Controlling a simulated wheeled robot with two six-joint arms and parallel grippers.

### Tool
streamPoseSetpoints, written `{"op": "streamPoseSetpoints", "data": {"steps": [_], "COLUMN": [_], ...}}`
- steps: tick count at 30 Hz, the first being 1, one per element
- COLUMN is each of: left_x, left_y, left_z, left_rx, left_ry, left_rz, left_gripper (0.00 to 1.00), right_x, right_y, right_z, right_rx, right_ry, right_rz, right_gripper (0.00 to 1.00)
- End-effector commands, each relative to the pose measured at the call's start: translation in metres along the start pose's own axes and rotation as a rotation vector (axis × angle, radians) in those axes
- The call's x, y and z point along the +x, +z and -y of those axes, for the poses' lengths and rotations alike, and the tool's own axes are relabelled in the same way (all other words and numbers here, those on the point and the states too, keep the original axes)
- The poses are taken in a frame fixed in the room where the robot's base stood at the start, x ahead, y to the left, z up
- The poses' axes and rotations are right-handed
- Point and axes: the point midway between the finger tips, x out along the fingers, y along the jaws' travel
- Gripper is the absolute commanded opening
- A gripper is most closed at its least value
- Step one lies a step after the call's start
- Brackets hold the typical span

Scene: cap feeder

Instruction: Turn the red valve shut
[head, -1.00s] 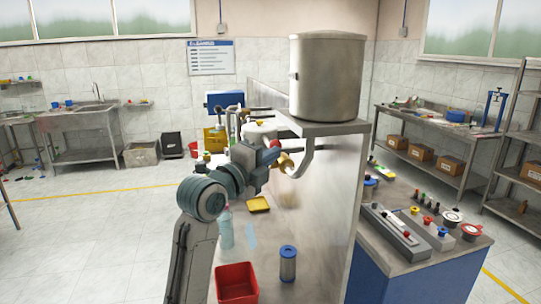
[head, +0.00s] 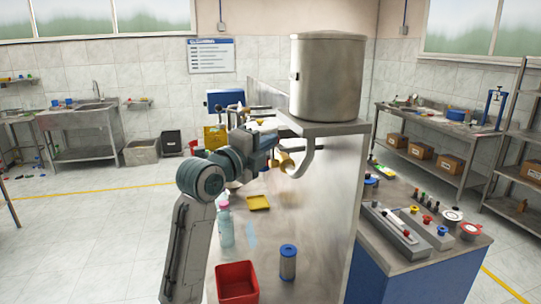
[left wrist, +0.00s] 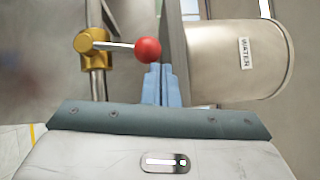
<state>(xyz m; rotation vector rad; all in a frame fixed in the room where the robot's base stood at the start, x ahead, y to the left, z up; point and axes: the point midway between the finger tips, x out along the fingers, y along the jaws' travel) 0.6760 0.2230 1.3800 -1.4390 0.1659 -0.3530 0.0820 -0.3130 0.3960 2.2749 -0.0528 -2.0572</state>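The valve has a brass-yellow body (left wrist: 92,41) on a grey pipe, with a metal lever ending in a red ball knob (left wrist: 148,50) in the left wrist view. The lever lies roughly crosswise to the pipe there. The valve body (head: 289,167) also shows in the head view, at the bent pipe under the tank, but the red knob is hidden behind my gripper. My left gripper (left wrist: 161,70) has its blue fingers together with nothing between them. Its tips are close beside the knob; I cannot tell whether they touch it. My right gripper is in neither view.
A metal tank (head: 327,80), labelled WATER in the wrist view, stands on a shelf (head: 325,128) beside an upright metal panel. Below my left arm, the bench holds a red bin (head: 237,284), a blue-grey cylinder (head: 288,263), a bottle (head: 225,226) and a yellow tray (head: 258,203).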

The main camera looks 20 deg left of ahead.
Motion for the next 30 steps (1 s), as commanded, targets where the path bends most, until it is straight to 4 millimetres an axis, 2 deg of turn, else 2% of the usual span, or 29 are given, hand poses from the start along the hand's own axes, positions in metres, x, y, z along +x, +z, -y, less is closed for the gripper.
{"op": "streamPoseSetpoints", "data": {"steps": [12,30], "left_x": [0.01,0.011], "left_y": [0.013,0.015], "left_z": [0.005,0.006], "left_rx": [0.0,0.0], "left_ry": [0.001,0.002], "left_rz": [0.0,0.0], "left_gripper": [0.0,0.0], "right_x": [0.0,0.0], "right_y": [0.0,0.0], "right_z": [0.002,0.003], "right_rx": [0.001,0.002], "right_ry": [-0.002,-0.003], "right_rz": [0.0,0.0], "right_gripper": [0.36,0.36]}}
